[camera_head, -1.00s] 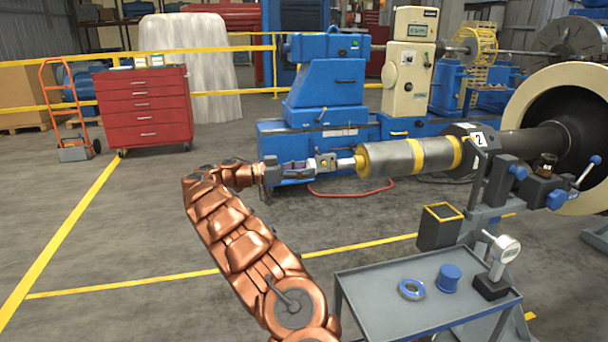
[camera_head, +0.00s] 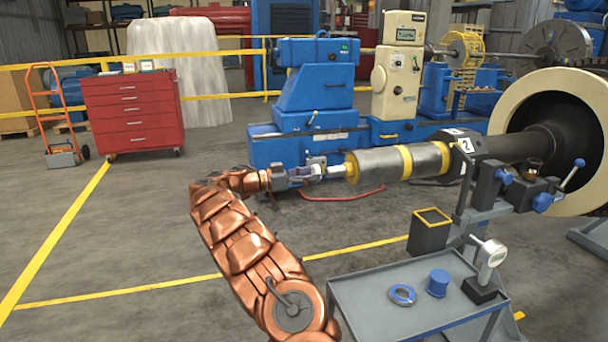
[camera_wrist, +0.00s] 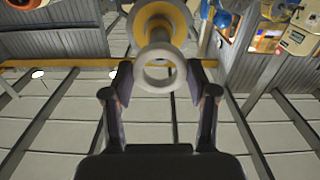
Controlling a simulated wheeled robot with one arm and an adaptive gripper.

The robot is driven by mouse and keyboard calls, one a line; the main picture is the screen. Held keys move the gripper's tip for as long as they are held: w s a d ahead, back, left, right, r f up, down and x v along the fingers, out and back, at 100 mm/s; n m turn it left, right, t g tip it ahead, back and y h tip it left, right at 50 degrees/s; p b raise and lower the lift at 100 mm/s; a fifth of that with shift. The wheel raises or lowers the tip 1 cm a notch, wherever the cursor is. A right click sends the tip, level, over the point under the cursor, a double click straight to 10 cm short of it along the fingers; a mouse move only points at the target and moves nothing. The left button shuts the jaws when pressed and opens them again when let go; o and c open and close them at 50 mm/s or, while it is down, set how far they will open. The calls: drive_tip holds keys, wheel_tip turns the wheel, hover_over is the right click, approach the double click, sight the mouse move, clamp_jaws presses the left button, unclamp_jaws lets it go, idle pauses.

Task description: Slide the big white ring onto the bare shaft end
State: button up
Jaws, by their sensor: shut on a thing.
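My gripper (camera_head: 318,167) is shut on a pale white ring (camera_wrist: 149,84), which sits between the fingertips in the wrist view. The ring faces the wrist camera. The bare shaft end (camera_head: 335,171) is a pale, thin stub at the left end of the horizontal rotor (camera_head: 375,168). It lies just beyond the ring, in line with it, in the wrist view (camera_wrist: 160,38). A yellow collar (camera_head: 351,168) lies behind the stub. In the head view the fingers largely hide the ring. I cannot tell whether the shaft tip is inside it.
A rotor stand (camera_head: 485,190) is at right. A blue machine (camera_head: 315,85) stands behind. Open floor lies at left.

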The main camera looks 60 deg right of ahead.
sight(327, 173)
drive_tip(key=shift+s+d, duration=0.25)
drive_tip(key=shift+b+x, duration=1.05)
drive_tip(key=shift+b, duration=0.75)
idle(0.5)
drive_tip(key=shift+b+x, duration=1.6)
drive_tip(key=shift+x, duration=1.05)
idle(0.7)
drive_tip(key=o, duration=1.2)
drive_tip(key=shift+c, duration=0.2)
drive_tip(key=shift+o, duration=1.2)
drive_tip(key=shift+w+a, duration=0.1)
